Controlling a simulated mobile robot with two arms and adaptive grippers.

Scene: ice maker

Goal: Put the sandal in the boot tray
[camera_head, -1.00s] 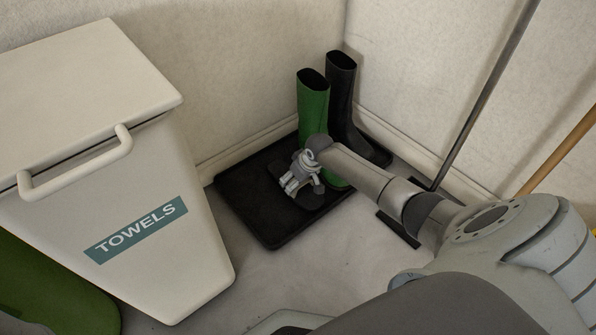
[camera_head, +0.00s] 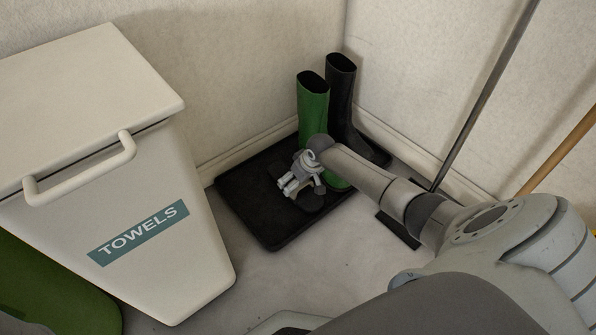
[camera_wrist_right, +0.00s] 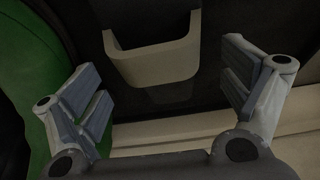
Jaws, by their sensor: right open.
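The black boot tray (camera_head: 262,228) lies on the floor in the corner. A dark, flat, rounded shape (camera_head: 310,201), probably the sandal, lies on the tray, partly hidden beneath my right gripper (camera_head: 288,187). In the right wrist view a pale U-shaped band (camera_wrist_right: 155,66), perhaps the sandal's strap, lies beyond and between the fingers against a dark surface. My right gripper also shows there (camera_wrist_right: 165,95), with its fingers wide apart and nothing between them. Whether it touches the sandal cannot be told. My left gripper is not in view.
A green boot (camera_head: 312,112) and a black boot (camera_head: 341,100) stand upright at the tray's back right. A white TOWELS bin (camera_head: 190,245) stands at the left. Walls close the corner. Two poles (camera_head: 480,100) (camera_head: 560,150) lean at the right. Bare floor lies before the tray.

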